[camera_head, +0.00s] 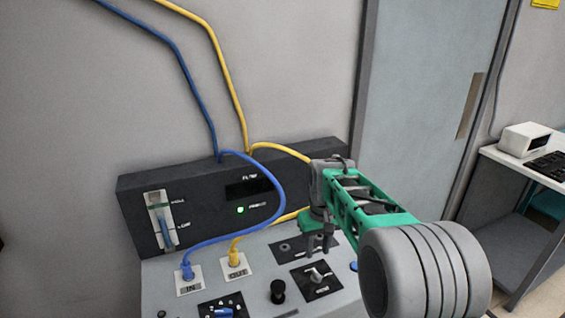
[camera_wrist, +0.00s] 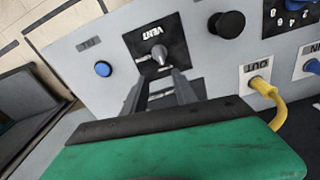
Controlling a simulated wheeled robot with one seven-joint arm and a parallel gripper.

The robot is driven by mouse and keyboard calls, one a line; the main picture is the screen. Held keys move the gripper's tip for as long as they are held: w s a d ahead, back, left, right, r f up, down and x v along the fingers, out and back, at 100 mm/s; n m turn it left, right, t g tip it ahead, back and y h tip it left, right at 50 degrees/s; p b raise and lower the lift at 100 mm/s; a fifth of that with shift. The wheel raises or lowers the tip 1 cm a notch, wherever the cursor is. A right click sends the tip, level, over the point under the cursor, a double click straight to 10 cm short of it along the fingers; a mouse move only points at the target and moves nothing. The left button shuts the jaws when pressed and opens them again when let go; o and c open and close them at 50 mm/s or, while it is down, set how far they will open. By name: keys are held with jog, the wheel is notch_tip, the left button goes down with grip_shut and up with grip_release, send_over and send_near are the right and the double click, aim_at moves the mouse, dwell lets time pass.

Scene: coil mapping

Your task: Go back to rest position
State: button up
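My gripper (camera_head: 319,246) hangs over the right part of the grey control panel (camera_head: 262,246), with my green arm reaching in from the right. In the wrist view its two grey fingers (camera_wrist: 160,78) stand apart with nothing between them. The grey pointed VENT knob (camera_head: 316,276) on its black plate is just beyond the fingertips; it also shows in the wrist view (camera_wrist: 160,54). Whether the fingertips touch the knob is hard to tell, but they are not closed around it.
A blue cable (camera_head: 283,195) runs to the IN socket and a yellow cable (camera_head: 236,248) to the OUT socket. A black knob (camera_head: 278,291) and blue button (camera_wrist: 103,69) are nearby. A dark box (camera_head: 134,205) with a lever stands behind. A desk (camera_head: 522,176) is at right.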

jog(key=shift+m+g, duration=0.6)
jog(key=shift+g, duration=0.1)
jog(key=s+f, duration=0.7)
jog(key=shift+s, duration=0.2)
jog(key=s+r+t, duration=0.1)
jog(key=s+r, duration=0.2)
jog(key=s, duration=1.2)
notch_tip(320, 180, up, 6)
jog(key=t, duration=0.3)
jog(key=shift+w+d+r+m, duration=0.15)
jog(key=shift+w+m, duration=0.15)
jog(key=shift+m, duration=0.1)
